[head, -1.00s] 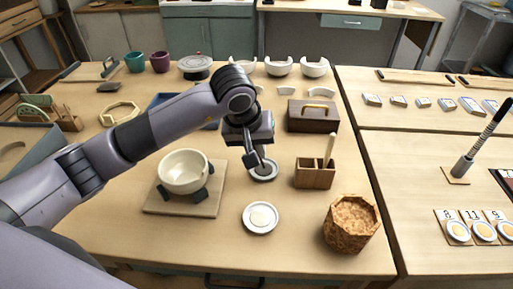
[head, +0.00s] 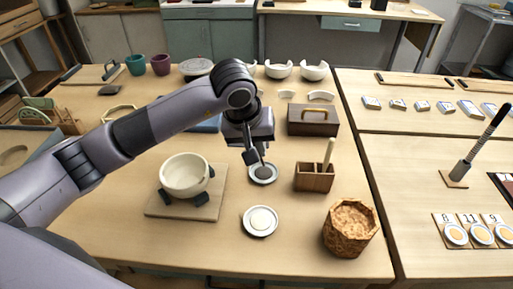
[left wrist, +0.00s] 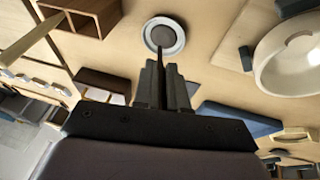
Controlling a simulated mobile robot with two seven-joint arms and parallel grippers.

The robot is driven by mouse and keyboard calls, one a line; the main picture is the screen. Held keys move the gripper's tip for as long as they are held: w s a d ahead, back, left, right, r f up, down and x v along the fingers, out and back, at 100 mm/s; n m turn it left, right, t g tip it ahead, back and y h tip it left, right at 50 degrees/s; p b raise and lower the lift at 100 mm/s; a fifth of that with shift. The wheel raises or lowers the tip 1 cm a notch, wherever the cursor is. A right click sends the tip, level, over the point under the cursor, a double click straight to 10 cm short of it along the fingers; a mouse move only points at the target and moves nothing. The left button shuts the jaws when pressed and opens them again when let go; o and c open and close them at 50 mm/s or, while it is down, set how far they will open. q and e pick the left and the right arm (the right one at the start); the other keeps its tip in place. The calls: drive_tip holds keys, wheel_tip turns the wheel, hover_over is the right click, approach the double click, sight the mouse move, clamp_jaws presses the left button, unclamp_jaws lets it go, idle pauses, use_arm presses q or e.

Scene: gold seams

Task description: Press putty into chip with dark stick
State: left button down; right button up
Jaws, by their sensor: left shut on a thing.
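My left gripper (head: 251,157) is shut on a thin dark stick, which shows between the fingers in the left wrist view (left wrist: 161,59). The stick's tip is over or at a small white dish holding a round dark mass, perhaps putty (head: 263,173); I cannot tell whether they touch. The dish also shows in the left wrist view (left wrist: 165,36). A cream bowl (head: 181,178) sits on dark supports on a square board (head: 163,208), left of the gripper. I cannot clearly make out the chip. My right gripper is not in view.
A second white dish with pale contents (head: 260,221) lies in front. A wooden holder with a pale stick (head: 314,179) and a brown faceted pot (head: 349,229) stand to the right. Bare table lies between board and dishes.

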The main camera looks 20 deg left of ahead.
use_arm(q)
drive_tip(key=shift+r+p, duration=1)
drive_tip(key=shift+r, duration=1.4)
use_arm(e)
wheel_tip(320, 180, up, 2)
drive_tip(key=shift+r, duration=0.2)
